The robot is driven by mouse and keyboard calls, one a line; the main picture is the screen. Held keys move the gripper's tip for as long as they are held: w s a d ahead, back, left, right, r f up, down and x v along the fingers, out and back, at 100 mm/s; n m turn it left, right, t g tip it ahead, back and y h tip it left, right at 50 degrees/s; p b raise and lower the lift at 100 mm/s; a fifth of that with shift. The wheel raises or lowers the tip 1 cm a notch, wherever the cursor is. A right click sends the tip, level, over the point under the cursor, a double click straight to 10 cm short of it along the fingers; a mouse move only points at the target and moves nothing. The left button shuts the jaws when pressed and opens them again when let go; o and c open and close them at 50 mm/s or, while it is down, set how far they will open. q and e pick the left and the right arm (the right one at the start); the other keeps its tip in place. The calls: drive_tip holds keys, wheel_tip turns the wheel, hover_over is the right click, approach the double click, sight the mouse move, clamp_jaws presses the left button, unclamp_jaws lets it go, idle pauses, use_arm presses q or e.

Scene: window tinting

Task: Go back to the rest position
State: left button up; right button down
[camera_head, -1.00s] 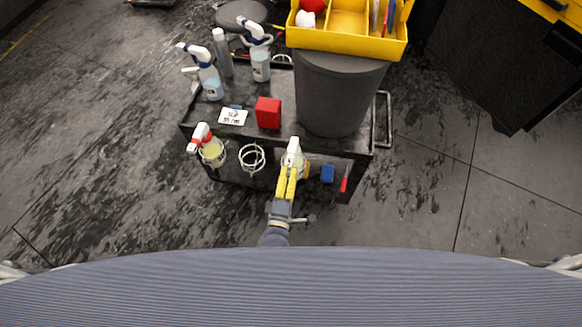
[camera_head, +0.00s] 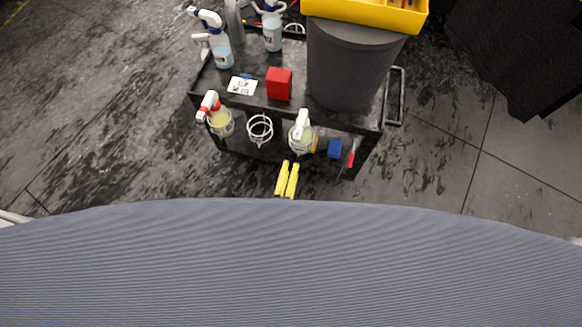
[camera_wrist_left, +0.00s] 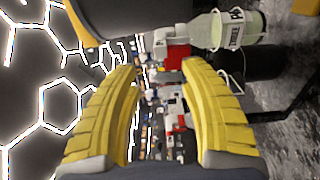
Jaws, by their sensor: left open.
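My left gripper (camera_head: 287,179) shows in the head view as two yellow fingers, apart and empty, just in front of the cart's near side. In the left wrist view its yellow fingers (camera_wrist_left: 164,115) also stand open with nothing between them. A spray bottle with a white head and pale yellow liquid (camera_head: 301,138) sits in a ring holder on the cart's near side, a short way beyond the fingertips and apart from them. A bottle of pale liquid (camera_wrist_left: 240,28) shows at the top of the left wrist view. My right gripper is not in view.
The black cart (camera_head: 225,88) holds a red box (camera_head: 279,83), a grey bin (camera_head: 350,70) under a yellow tray (camera_head: 370,14), and blue spray bottles (camera_head: 221,50). An empty ring holder (camera_head: 260,130) sits beside a red-headed bottle (camera_head: 218,117). The floor at the right (camera_head: 440,160) is clear.

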use_arm(q)
drive_tip(key=s+a+f+m+g, duration=0.1)
drive_tip(key=s+f+m+g, duration=0.3)
drive_tip(key=f, duration=0.5)
drive_tip(key=s+a+f+m+g+h, duration=0.1)
drive_tip(key=s+a+f+m+g, duration=0.15)
drive_tip(key=f+m, duration=0.5)
drive_tip(key=s+a+f+m+g, duration=0.1)
drive_tip(key=s+f+m+g, duration=0.3)
drive_tip(key=f, duration=0.7)
drive_tip(key=s+a+f+m+g+y, duration=0.2)
drive_tip(key=s+a+f, duration=0.7)
drive_tip(key=s, duration=0.2)
drive_tip(key=s+a+f+m+g+y, duration=0.2)
drive_tip(key=s+a+f+g, duration=0.1)
drive_tip(key=s+a+f, duration=0.5)
drive_tip(key=s+a, duration=0.2)
drive_tip(key=s, duration=0.2)
drive_tip(key=shift+a+f+g+y, duration=0.3)
drive_tip(key=shift+f+g+y, duration=0.05)
drive_tip(key=shift+f+y, duration=0.05)
